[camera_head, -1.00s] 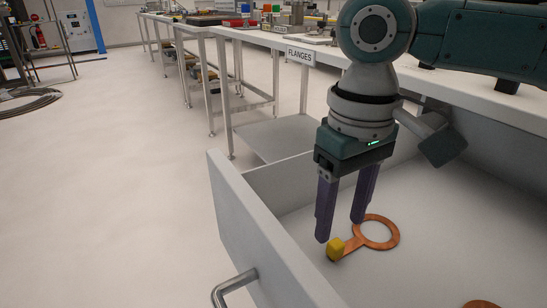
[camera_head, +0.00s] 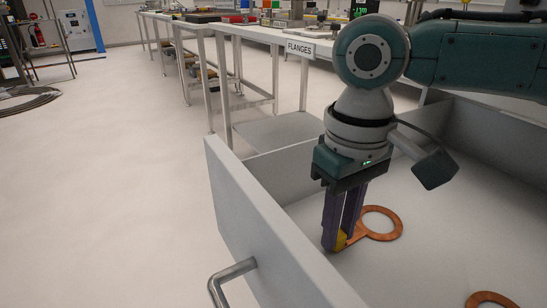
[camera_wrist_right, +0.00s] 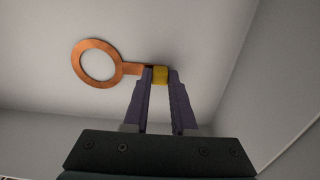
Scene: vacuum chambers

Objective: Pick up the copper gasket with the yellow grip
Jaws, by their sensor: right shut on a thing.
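The copper gasket (camera_head: 392,212) is a flat copper ring with a short tab and a yellow grip (camera_head: 341,239) at the tab's end. It lies in the open grey drawer (camera_head: 285,248), near the drawer's front wall. My right gripper (camera_head: 338,242) points down and is shut on the yellow grip, which its fingers partly hide. In the right wrist view the yellow grip (camera_wrist_right: 160,75) sits between the two fingertips (camera_wrist_right: 160,76), and the ring (camera_wrist_right: 76,62) extends to the left. I cannot tell whether the gasket is lifted off the drawer floor. My left gripper is not in view.
A second copper piece (camera_head: 490,299) lies at the lower right of the drawer, cut off by the picture edge. The drawer's metal handle (camera_head: 232,276) sticks out in front. A bench with a FLANGES label (camera_head: 299,49) stands behind. Open floor is at the left.

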